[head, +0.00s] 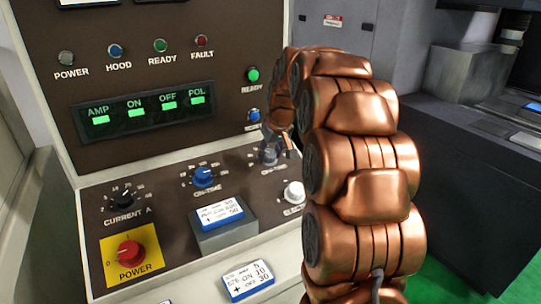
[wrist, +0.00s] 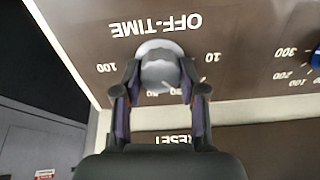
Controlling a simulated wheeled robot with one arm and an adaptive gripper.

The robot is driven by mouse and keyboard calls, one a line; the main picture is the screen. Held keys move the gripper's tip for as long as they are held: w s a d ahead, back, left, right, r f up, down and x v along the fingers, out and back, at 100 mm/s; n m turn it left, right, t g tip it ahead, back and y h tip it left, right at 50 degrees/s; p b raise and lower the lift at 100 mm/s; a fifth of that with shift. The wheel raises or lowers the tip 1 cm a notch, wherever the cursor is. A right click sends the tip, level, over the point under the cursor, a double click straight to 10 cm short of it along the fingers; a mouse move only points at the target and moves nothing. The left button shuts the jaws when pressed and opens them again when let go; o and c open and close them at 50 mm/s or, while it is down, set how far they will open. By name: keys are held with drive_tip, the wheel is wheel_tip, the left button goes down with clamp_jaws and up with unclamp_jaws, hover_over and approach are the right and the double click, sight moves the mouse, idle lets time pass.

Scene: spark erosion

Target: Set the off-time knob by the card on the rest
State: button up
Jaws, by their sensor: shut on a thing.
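The off-time knob (wrist: 158,62) is pale grey, with its label upside down in the wrist view. My gripper (wrist: 160,84) is shut on it, one finger on each side. The numbers 100 and 10 show beside it; others are partly hidden by the fingers, and I cannot read the setting. In the head view the knob (head: 269,157) is partly covered by my gripper (head: 275,143). A white card with a blue edge (head: 220,213) lies on the grey rest (head: 226,238); its small print is too blurred to read surely.
Nearby are the blue on-time knob (head: 204,177), black current knob (head: 123,199), white knob (head: 294,193) and red power switch (head: 130,252). Another card (head: 248,280) lies at the panel's front. The blue reset button (head: 254,116) is close above my gripper.

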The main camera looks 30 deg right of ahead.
drive_tip(key=m+b, duration=0.1)
drive_tip(key=m, duration=0.4)
drive_tip(key=shift+f+m+b, duration=0.1)
drive_tip(key=shift+m+b, duration=0.2)
drive_tip(key=shift+b, duration=0.05)
drive_tip(key=m, duration=0.5)
drive_tip(key=shift+d+m, duration=0.1)
drive_tip(key=shift+m, duration=0.3)
drive_tip(key=o, duration=1.1)
drive_tip(key=shift+o, duration=0.2)
drive_tip(key=v, duration=1.2)
drive_tip(key=shift+a, duration=0.25)
drive_tip(key=shift+w, duration=0.15)
